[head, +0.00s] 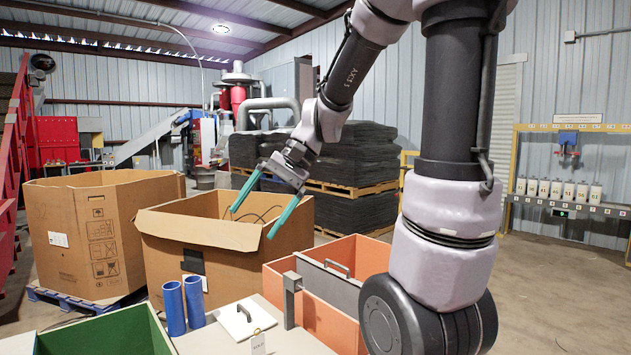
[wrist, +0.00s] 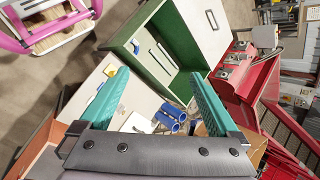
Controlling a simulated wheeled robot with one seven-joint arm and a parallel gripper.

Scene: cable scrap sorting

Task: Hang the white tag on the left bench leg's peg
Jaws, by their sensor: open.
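A small white tag (head: 258,343) with a loop at its top shows at the bottom edge of the head view, by the pale bench top (head: 300,341). I cannot tell whether it lies or hangs there. My gripper (head: 252,224) is open and empty, high above the bench and in front of a large cardboard box. Its two teal fingers are spread wide in the wrist view (wrist: 158,74), with nothing between them. I cannot make out the tag in the wrist view. The left bench leg and its peg are not identifiable in either view.
Two blue tubes (head: 174,309) stand beside a white plate (head: 246,319) with a dark handle. A green bin (head: 110,332) is at left, an orange bin (head: 347,258) at right. A grey post (head: 290,300) rises between. The cardboard box (head: 205,232) stands behind.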

